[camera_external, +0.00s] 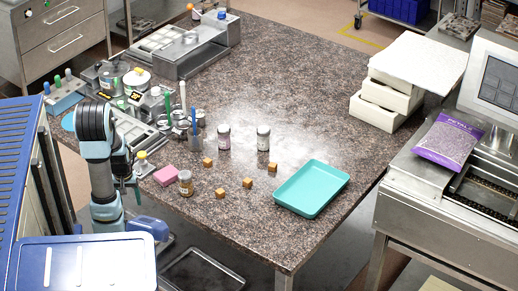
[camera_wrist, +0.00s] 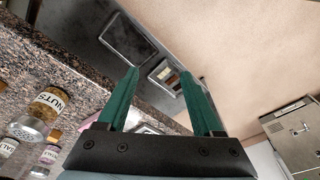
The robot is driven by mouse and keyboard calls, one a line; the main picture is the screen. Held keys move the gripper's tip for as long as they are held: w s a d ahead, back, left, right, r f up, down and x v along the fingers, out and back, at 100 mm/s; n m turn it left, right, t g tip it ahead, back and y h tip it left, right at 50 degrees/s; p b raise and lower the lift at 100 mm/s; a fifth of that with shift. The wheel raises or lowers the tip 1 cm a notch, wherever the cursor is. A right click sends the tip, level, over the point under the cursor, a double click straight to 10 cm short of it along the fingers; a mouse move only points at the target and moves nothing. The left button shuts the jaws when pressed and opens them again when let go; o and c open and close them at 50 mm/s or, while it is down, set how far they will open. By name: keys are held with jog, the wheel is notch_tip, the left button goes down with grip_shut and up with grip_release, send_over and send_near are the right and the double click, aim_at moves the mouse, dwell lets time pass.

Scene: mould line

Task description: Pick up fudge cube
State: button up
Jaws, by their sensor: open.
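Several small brown cubes that look like fudge lie on the speckled table in the external view: one near the middle (camera_external: 207,162), one in front (camera_external: 220,193), one to its right (camera_external: 248,182) and one near the tray (camera_external: 272,169). They look alike, so I cannot tell which one is meant. My gripper (camera_wrist: 160,73) shows two green fingers spread apart with nothing between them in the wrist view. In the external view my arm is at the table's left edge, away from the cubes.
A teal tray (camera_external: 312,188) lies right of the cubes. A nuts jar (camera_wrist: 48,103), a pink block (camera_external: 166,175), two jars (camera_external: 224,137) (camera_external: 263,138) and a pen cup (camera_external: 196,139) stand around them. White boxes (camera_external: 386,106) are stacked at the right. The table's front is clear.

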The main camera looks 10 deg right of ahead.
notch_tip(320, 180, up, 15)
jog(key=m+g+p, duration=0.2)
jog(key=m, duration=0.8)
send_over(220, 191)
jog(key=f, duration=1)
jog(key=shift+s+a+f, duration=0.15)
jog(key=shift+s+f, duration=0.1)
jog(key=shift+s, duration=0.05)
jog(key=shift+w+f+p, duration=0.2)
jog(key=shift+f+p, duration=0.3)
jog(key=shift+f, duration=1.1)
jog(key=shift+w+f+p, duration=0.15)
jog(key=shift+f+p, duration=0.3)
jog(key=shift+f, duration=1.15)
grip_shut()
